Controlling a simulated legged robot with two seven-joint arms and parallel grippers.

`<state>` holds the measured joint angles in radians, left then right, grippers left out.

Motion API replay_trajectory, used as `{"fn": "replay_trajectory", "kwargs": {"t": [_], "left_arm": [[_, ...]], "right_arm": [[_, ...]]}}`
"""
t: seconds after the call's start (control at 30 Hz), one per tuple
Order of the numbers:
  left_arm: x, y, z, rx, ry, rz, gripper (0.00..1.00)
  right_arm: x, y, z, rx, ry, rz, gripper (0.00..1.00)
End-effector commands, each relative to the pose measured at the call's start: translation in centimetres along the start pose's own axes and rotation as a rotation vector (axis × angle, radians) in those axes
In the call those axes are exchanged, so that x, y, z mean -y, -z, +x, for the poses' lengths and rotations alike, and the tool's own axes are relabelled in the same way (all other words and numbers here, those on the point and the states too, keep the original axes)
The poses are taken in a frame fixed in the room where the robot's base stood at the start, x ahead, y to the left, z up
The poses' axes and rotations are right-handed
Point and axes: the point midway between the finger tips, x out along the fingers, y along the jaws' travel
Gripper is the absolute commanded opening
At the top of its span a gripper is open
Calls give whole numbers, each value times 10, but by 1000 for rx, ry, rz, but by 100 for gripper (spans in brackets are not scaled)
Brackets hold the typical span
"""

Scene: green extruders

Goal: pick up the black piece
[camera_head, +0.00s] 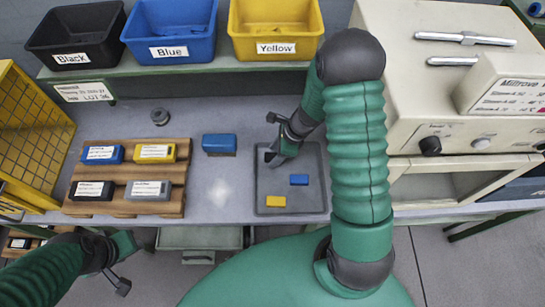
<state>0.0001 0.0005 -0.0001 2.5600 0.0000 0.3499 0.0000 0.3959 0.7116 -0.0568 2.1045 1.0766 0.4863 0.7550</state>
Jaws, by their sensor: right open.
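My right gripper (272,152) is open over the upper left part of the grey tray (312,160). A small blue piece (299,180) and a small yellow piece (276,201) lie in the tray, to the lower right of and below the gripper. No separate black piece can be made out in the tray; the gripper's dark parts cover that corner. A larger black block (92,190) with a white label sits on the wooden rack at the left. My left gripper (118,266) hangs low at the left, in front of the table; its jaw state is unclear.
Bins labelled Black (74,57), Blue (168,51) and Yellow (275,47) stand on the back shelf. A blue block (219,143) lies left of the tray. A beige machine (440,80) stands at the right. The table between rack and tray is mostly clear.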

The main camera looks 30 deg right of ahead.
Motion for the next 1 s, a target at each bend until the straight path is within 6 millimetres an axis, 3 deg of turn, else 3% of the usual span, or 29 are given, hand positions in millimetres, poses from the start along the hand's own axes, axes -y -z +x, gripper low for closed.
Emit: {"fn": "replay_trajectory", "kwargs": {"t": [0.13,0.57,1.0], "left_arm": [[0,0,0,-1,0,0,36],[0,0,0,-1,0,0,36],[0,1,-4,0,0,0,36]], "right_arm": [[-1,1,0,-1,-1,1,55],[-1,0,0,-2,-2,-1,0],[-1,-1,-4,-1,-1,-2,0]]}}
